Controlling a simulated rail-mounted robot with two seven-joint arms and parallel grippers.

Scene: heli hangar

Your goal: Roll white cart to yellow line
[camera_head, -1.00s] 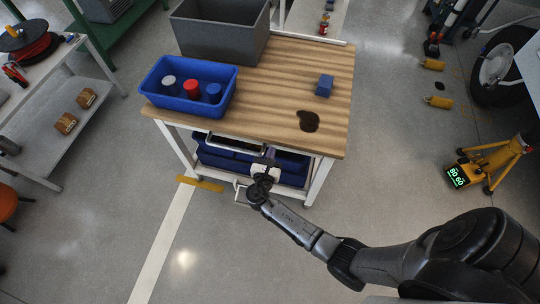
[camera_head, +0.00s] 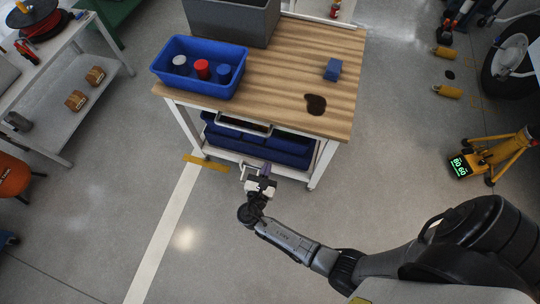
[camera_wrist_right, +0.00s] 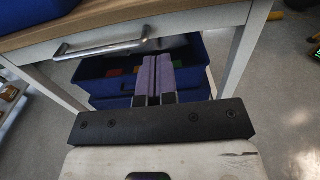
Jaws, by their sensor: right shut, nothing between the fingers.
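The white cart (camera_head: 322,163) has white legs, a wooden top and blue bins on its lower shelf. A metal handle (camera_head: 243,125) spans its front; it also shows in the wrist view (camera_wrist_right: 102,49). The yellow line (camera_head: 205,163) is a short strip on the floor by the cart's front left leg; whether the leg touches it I cannot tell. My right gripper (camera_head: 266,169) is in front of the cart, below the handle and apart from it. Its purple-padded fingers (camera_wrist_right: 156,75) are shut and empty. My left gripper is out of view.
On the cart stand a blue bin (camera_head: 168,76) with cans, a grey bin (camera_head: 230,22), a blue block (camera_head: 332,69) and a dark stain (camera_head: 315,104). A shelf (camera_head: 60,113) and orange stool (camera_head: 14,176) are left, a yellow stand (camera_head: 492,158) right. The front floor is clear.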

